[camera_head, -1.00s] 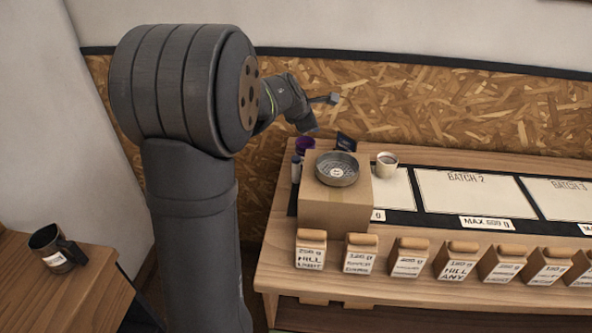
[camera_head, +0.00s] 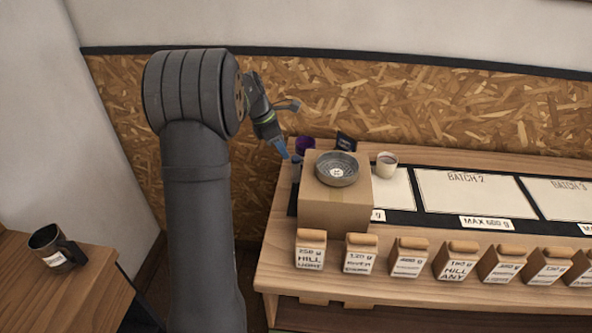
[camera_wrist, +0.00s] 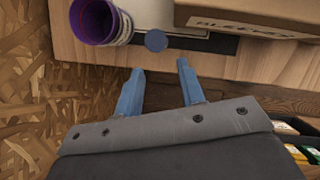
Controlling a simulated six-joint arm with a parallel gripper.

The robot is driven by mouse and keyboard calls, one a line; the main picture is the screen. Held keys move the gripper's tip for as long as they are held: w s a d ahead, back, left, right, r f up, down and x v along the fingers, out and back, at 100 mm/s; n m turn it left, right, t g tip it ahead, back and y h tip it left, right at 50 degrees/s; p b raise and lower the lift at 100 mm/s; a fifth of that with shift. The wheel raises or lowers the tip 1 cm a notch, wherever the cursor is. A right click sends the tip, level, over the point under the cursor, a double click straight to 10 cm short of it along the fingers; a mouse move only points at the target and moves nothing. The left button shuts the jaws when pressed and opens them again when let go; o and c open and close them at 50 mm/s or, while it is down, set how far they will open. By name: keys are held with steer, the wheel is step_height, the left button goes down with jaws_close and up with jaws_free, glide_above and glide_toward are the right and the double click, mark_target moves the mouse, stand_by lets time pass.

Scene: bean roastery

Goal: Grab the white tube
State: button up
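A slim upright tube with a dark blue-grey cap, which looks like the white tube (camera_head: 296,172), stands at the table's left end, beside the cardboard box. In the wrist view I look down on its round cap (camera_wrist: 156,40); its body is mostly hidden below. My gripper (camera_head: 287,157) points down just above and behind the tube. In the wrist view the two blue fingers of my gripper (camera_wrist: 160,66) are apart and empty, with the cap just beyond their tips, roughly centred between them.
A purple container (camera_wrist: 97,20) stands close to the tube. The cardboard box (camera_head: 333,208) carries a round dark sieve-like dish (camera_head: 337,170). A white cup (camera_head: 387,165) and small labelled blocks (camera_head: 410,258) stand to the right. The chipboard wall (camera_head: 430,110) is behind.

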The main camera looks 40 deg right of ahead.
mark_target(295, 170)
steer(key=x, duration=1.1)
steer(key=shift+w+r, duration=0.1)
steer(key=c, duration=0.7)
